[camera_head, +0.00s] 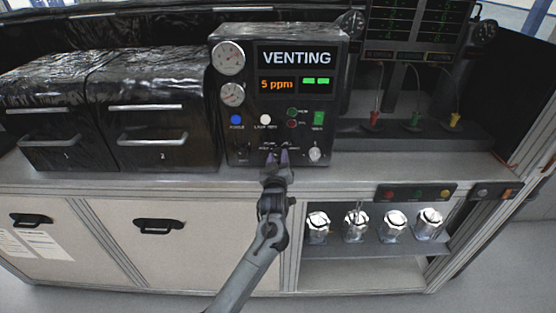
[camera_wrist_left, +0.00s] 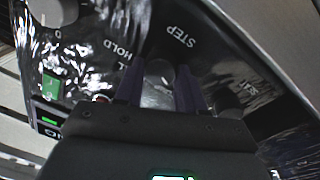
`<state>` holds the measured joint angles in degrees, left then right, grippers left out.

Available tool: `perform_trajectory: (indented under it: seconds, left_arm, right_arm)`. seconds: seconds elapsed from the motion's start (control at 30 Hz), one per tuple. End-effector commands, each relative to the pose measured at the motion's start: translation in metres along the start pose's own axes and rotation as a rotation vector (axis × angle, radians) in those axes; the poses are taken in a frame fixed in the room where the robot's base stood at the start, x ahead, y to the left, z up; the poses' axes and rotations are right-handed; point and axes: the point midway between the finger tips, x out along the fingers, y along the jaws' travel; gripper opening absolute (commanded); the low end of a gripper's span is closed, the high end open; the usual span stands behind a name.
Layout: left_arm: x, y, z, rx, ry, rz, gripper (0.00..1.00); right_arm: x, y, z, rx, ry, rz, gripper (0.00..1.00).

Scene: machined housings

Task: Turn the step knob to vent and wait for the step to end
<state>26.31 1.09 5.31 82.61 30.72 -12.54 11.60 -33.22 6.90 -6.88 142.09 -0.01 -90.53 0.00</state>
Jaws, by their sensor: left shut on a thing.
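The black control box (camera_head: 240,130) stands on the counter. Its screen (camera_head: 296,58) reads "VENTING". Below it are an orange "5 ppm" readout (camera_head: 276,85) and green bars (camera_head: 317,81). My left gripper (camera_head: 277,158) is at the lower middle of the panel, shut on the step knob, which its fingers mostly hide in the head view. In the left wrist view the two dark fingers (camera_wrist_left: 158,92) stand either side of the grey knob (camera_wrist_left: 158,72), near the printed words "STEP" and "HOLD". The knob's exact pointer position cannot be read. My right gripper is not in view.
Two dark drawers (camera_head: 115,108) stand left of the box. A silver knob (camera_head: 314,154), a blue button (camera_head: 236,119) and a green switch (camera_head: 318,119) are close by on the panel. Several metal housings (camera_head: 355,226) sit on the shelf below right.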

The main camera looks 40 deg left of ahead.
Motion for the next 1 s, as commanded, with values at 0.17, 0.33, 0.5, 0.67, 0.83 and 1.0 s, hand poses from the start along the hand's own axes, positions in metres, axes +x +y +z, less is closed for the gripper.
perform_trajectory:
  seconds: [0.17, 0.33, 0.5, 0.67, 0.83, 1.0]
  left_arm:
    - [0.0, 0.0002, 0.0001, -0.018, 0.001, 0.0, 0.08]
    - [0.0001, 0.0002, 0.0, -0.019, 0.001, 0.0, 0.08]
    - [0.0001, 0.0001, -0.0001, -0.019, 0.001, -0.001, 0.4]
    - [0.0001, 0.0001, -0.0001, -0.019, 0.001, -0.001, 0.64]
    - [0.0001, 0.0001, -0.0001, -0.018, 0.001, -0.001, 0.64]
    - [-0.0021, 0.0002, 0.0002, -0.018, 0.001, 0.0, 0.64]
  right_arm:
    - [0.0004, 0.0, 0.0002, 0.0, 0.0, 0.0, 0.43]
    - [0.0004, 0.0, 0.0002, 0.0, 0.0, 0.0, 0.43]
    - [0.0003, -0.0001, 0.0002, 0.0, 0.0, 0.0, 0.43]
    - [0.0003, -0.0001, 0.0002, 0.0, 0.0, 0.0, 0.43]
    - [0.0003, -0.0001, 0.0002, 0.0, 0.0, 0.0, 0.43]
    - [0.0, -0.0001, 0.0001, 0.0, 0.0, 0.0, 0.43]
